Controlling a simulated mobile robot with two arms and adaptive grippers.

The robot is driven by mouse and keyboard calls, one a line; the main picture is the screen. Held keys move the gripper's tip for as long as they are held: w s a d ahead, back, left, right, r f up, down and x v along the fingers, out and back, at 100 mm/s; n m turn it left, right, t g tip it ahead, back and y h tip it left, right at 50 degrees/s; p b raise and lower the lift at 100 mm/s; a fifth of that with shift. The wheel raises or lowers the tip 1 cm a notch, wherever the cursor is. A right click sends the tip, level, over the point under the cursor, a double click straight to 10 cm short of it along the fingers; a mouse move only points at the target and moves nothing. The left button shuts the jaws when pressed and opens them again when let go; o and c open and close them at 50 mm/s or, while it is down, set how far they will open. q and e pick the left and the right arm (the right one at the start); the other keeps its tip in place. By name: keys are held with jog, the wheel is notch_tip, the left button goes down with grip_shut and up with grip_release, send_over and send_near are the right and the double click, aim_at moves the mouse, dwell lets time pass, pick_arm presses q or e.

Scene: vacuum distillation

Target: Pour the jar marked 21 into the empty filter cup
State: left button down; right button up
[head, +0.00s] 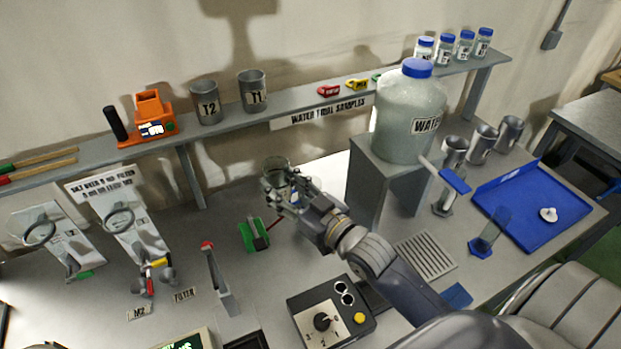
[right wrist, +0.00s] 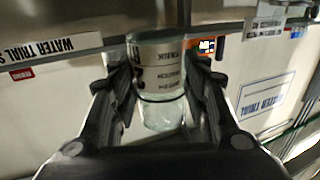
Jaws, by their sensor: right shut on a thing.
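My right gripper (head: 280,185) is shut around a clear glass jar (head: 276,166) and holds it in front of the shelf, over the back middle of the bench. In the right wrist view the jar (right wrist: 160,85) sits between both fingers, with a printed label and pale contents low inside; I cannot read a 21 on it. My left gripper is out of view.
A lever post (head: 217,280) and a control box (head: 330,318) are in front. A large water jug (head: 410,115) stands on a grey riser at the right, near metal cups (head: 483,142) and a blue tray (head: 500,212).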

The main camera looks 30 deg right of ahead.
jog(key=s+r+p, duration=0.1)
jog(key=s+p, duration=0.1)
jog(key=s, duration=0.9)
jog(key=shift+s+a+r, duration=0.15)
jog(key=shift+a+r, duration=0.1)
jog(key=shift+a, duration=0.05)
jog(key=s+f+m+h+b, duration=0.1)
jog(key=s+f+h+b, duration=0.1)
jog(key=f+b, duration=0.4)
jog(key=s+f+m+h+b, duration=0.2)
jog(key=f+b, duration=0.5)
jog(key=b, duration=0.1)
jog(key=shift+a+f+t+h, duration=0.15)
jog(key=shift+a+t+h, duration=0.05)
jog(key=shift+t+h, duration=0.1)
